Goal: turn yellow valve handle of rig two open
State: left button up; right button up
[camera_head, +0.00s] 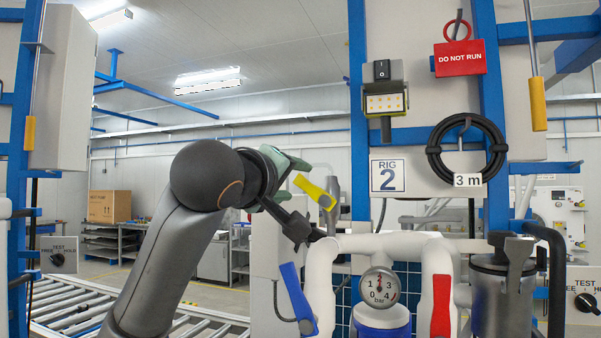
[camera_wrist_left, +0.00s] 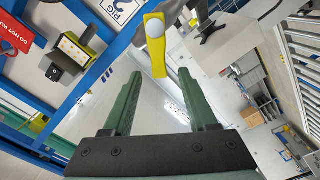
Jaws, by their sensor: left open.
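The yellow valve handle (camera_head: 314,192) of rig two slants down to the right in the head view, beside a grey upright fitting (camera_head: 333,187). My left gripper (camera_head: 301,200) is open, its fingers above and below the handle's free end. In the left wrist view, the yellow handle (camera_wrist_left: 158,60) has a pale round pivot at its upper end. Its lower end shows in the gap between my open fingertips (camera_wrist_left: 160,74); neither finger visibly touches it. How deep it sits between them is unclear. My right gripper is not in view.
A blue handle (camera_head: 298,298) and a red handle (camera_head: 441,305) sit on white pipes near a pressure gauge (camera_head: 380,287). The rig two sign (camera_head: 388,177), a coiled black hose (camera_head: 466,148) and blue frame posts stand to the right. A roller conveyor (camera_head: 62,304) runs at lower left.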

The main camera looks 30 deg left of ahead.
aim_at(299, 182)
pick_arm(q)
jog(key=shift+p+x, duration=0.45)
jog(key=shift+x, duration=1.5)
jog(key=shift+c, duration=0.3)
grip_shut()
